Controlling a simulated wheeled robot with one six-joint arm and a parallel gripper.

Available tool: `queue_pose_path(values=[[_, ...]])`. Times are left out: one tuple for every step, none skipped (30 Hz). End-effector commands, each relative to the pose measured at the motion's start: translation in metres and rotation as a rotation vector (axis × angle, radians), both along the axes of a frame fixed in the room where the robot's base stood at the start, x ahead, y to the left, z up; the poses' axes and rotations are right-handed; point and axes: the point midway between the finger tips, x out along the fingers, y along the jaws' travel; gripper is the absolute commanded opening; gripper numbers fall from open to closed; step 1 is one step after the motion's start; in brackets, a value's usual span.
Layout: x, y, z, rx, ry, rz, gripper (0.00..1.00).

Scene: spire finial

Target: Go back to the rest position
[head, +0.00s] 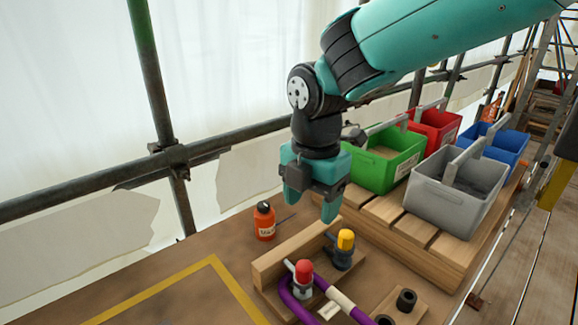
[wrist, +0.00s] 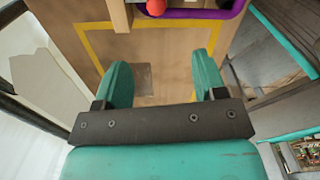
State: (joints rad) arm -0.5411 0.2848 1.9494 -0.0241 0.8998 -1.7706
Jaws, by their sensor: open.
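My gripper (head: 309,205) hangs from my teal arm, pointing down above the wooden bench, just behind the wooden rack (head: 290,252). Its two teal fingers are apart with nothing between them; they also show in the wrist view (wrist: 162,85). The rack holds a red-capped piece (head: 304,271) and a yellow-capped piece (head: 345,240). A purple curved piece (head: 290,301) with a pale band lies at the rack's front. An orange bottle (head: 264,222) with a dark cap stands on the bench left of my gripper.
Green (head: 385,163), red (head: 435,127), grey (head: 457,196) and blue (head: 506,148) bins stand on a slatted wooden platform (head: 427,233) at the right. A scaffold pole (head: 90,193) runs behind the bench. The yellow-outlined area (head: 190,300) at the front left looks clear.

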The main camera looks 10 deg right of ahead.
Motion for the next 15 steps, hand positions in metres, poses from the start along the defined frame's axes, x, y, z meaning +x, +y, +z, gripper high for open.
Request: queue_pose_path(values=[[-0.007,-0.007,0.005,0.016,0.0,-0.076,0.64],[-0.012,-0.011,0.008,0.028,0.003,-0.139,0.64],[-0.021,-0.017,0.012,0.047,0.008,-0.236,0.64],[-0.028,-0.022,0.015,0.064,0.014,-0.317,0.64],[-0.036,-0.027,0.018,0.08,0.022,-0.405,0.64],[-0.048,-0.034,0.022,0.102,0.036,-0.527,0.64],[-0.058,-0.038,0.024,0.12,0.048,-0.62,0.64],[-0.067,-0.042,0.026,0.137,0.063,-0.712,0.64],[-0.08,-0.047,0.029,0.158,0.084,-0.834,0.64],[-0.089,-0.051,0.03,0.173,0.101,-0.924,0.64],[-0.099,-0.053,0.031,0.187,0.121,-1.011,0.64],[-0.111,-0.057,0.032,0.203,0.148,-1.124,0.64],[-0.12,-0.059,0.033,0.214,0.168,-1.204,0.64],[-0.128,-0.06,0.033,0.223,0.189,-1.277,0.64],[-0.138,-0.062,0.033,0.232,0.215,-1.367,0.64]])
